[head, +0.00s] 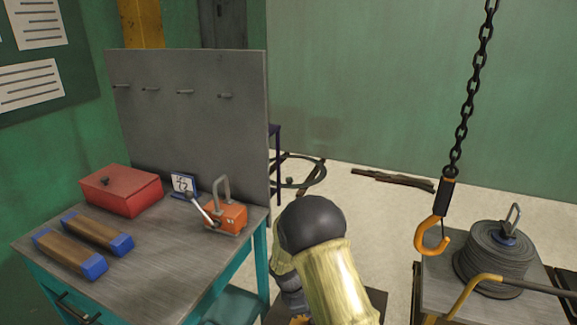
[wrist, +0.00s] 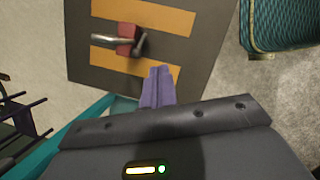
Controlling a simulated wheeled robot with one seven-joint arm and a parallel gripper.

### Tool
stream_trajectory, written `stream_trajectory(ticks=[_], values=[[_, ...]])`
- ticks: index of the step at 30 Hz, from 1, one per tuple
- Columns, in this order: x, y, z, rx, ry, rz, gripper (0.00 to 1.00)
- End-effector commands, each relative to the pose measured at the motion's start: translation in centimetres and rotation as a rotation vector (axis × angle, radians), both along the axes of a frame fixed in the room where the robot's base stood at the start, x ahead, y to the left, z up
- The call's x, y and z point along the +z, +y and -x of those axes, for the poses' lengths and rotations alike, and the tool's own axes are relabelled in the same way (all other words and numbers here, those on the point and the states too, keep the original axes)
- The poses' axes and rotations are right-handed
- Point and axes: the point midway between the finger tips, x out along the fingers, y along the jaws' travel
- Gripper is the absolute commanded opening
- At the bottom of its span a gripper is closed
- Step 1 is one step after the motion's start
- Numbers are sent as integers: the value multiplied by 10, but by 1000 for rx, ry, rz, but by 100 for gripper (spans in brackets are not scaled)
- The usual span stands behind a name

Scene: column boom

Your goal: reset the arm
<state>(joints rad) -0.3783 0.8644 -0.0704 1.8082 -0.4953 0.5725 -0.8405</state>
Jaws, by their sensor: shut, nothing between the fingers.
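My gripper (wrist: 157,74) shows in the wrist view with its two purple fingers together and nothing between them. Its fingertips point toward a dark board (wrist: 185,50), apparently above it. In the head view, my arm rises at the bottom centre, with a black joint and a pale yellow sleeve. My gripper is hidden there. The arm's visible part is to the right of the workbench (head: 165,270) and left of the hanging hook (head: 432,237).
The bench holds a red box (head: 122,191), two blue-ended brown blocks and an orange lever device (head: 218,216). A chain (head: 470,100) hangs at right near a grey coil (head: 495,258). The wrist view shows a red block with a metal handle (wrist: 127,38). Floor behind is partly open.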

Motion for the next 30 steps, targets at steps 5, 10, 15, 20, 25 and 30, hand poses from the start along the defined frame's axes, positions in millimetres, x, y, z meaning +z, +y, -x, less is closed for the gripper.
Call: stream_trajectory(ticks=[5, 10, 15, 20, 25, 30], values=[[51, -26, 25, -292, -83, -100, 0], [94, -47, 57, -589, -160, -195, 0], [130, -66, 95, -883, -231, -283, 0], [155, -80, 131, -1139, -290, -357, 0], [170, -89, 160, -1339, -336, -413, 0], [179, -95, 185, -1498, -372, -458, 0]])
